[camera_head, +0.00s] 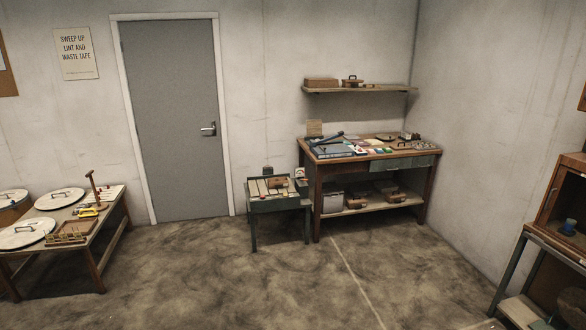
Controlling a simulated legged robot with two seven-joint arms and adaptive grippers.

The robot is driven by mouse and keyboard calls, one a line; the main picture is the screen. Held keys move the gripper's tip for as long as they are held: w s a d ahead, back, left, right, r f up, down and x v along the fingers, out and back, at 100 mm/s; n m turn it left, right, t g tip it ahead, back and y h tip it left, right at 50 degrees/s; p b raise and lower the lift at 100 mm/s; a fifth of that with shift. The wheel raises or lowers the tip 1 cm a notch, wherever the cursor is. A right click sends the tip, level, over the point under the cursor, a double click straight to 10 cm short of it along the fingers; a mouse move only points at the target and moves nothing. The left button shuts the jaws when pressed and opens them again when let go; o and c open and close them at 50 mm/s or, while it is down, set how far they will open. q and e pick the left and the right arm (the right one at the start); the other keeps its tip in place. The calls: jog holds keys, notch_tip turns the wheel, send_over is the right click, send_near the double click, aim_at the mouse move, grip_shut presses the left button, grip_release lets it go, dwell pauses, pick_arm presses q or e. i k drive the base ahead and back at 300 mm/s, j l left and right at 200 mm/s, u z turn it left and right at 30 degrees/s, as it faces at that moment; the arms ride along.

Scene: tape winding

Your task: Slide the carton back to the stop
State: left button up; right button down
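I cannot tell for sure which thing is the carton. A small brown box (279,183) sits on top of the low green stand (273,205), which has pale strips across its top. A longer brown box (321,83) lies on the wall shelf, and smaller brown boxes (357,202) are on the workbench's lower shelf. No stop can be made out clearly at this distance. Neither of my grippers shows in the view.
The workbench (427,158) against the back wall is crowded. A low table (112,213) with round lidded discs stands at left, a wooden cabinet (545,205) on a metal stand at right. The grey door (172,118) is shut. The floor (220,275) between is clear.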

aim_at(281, 182)
jog(key=i, duration=2.25)
jog(key=l+z, duration=0.05)
jog(key=l, duration=0.05)
